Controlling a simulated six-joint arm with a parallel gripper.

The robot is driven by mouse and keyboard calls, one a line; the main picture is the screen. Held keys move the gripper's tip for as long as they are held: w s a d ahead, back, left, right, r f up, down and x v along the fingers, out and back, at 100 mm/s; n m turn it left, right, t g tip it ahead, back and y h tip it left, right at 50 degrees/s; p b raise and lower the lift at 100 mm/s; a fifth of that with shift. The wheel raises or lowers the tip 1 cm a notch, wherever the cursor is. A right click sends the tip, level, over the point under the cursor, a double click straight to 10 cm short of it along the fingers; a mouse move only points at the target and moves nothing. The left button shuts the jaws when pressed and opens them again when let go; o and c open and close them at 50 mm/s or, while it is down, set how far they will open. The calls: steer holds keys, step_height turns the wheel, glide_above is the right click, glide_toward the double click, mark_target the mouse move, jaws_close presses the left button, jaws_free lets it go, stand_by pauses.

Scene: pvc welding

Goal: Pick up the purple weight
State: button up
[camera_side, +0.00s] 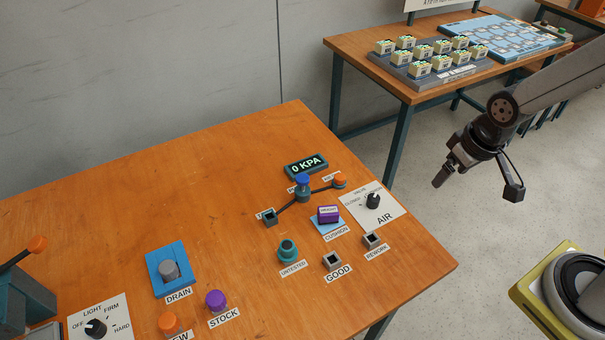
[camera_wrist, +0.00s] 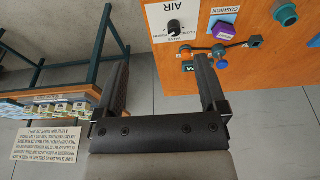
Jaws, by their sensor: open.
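The purple weight (camera_side: 328,214) is a small block with a white label, lying on the blue cushion (camera_side: 318,226) on the wooden bench. In the wrist view the weight (camera_wrist: 223,31) shows at the upper right, beyond my right-hand finger. My gripper (camera_side: 477,186) is open and empty. It hangs over the floor to the right of the bench, well apart from the weight.
Behind the weight stand a blue-topped valve (camera_side: 302,186) and a pressure display (camera_side: 306,166). An AIR dial panel (camera_side: 375,205) lies to its right. A teal fitting (camera_side: 287,251) and grey sockets GOOD (camera_side: 332,261) and REWORK (camera_side: 371,240) are in front. A second table (camera_side: 350,48) stands behind.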

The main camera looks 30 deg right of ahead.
steer(key=m+t+y, duration=0.2)
steer(key=m+y, duration=1)
steer(key=m, duration=0.9)
glide_toward(338, 211)
steer(key=x, duration=0.3)
steer(key=shift+s+a+f, duration=0.1)
steer(key=shift+a+f, duration=0.1)
steer(key=shift+f, duration=0.1)
steer(key=shift+w+d+f+m+t+y, duration=0.15)
steer(key=shift+w+f+m+t+y, duration=0.25)
steer(key=shift+m, duration=0.4)
steer(key=shift+x, duration=1.35)
steer(key=shift+f, duration=0.1)
